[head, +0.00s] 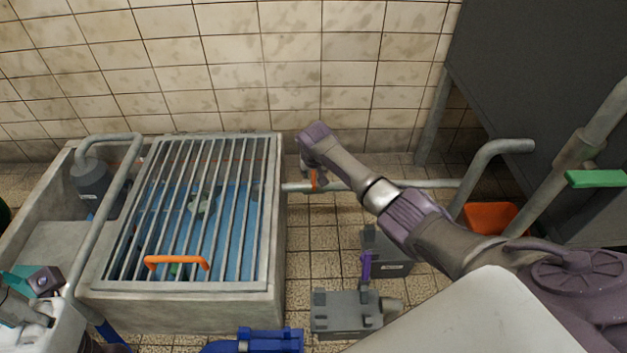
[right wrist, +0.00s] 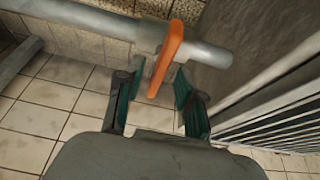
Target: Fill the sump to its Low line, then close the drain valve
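The sump (head: 190,310) is a concrete basin at left in the head view, under a grey barred grate (head: 275,215) with an orange handle (head: 177,261). Blue water (head: 235,215) shows between the bars; I cannot make out a Low line. The drain valve's orange lever (right wrist: 168,55) is on a grey pipe (right wrist: 205,48) beside the sump; it also shows in the head view (head: 314,181). My right gripper (right wrist: 155,76) is open, its teal fingers on either side of the lever's lower end. My left gripper (head: 28,281) is partly seen at lower left; its opening is unclear.
A grey pipe (head: 128,175) bends over the sump's left side. Grey pump-like units (head: 340,314) and a blue object (head: 255,342) are on the tiled floor. An orange bin (head: 490,217) and a green-handled pipe (head: 597,178) are at right. A tiled wall is behind.

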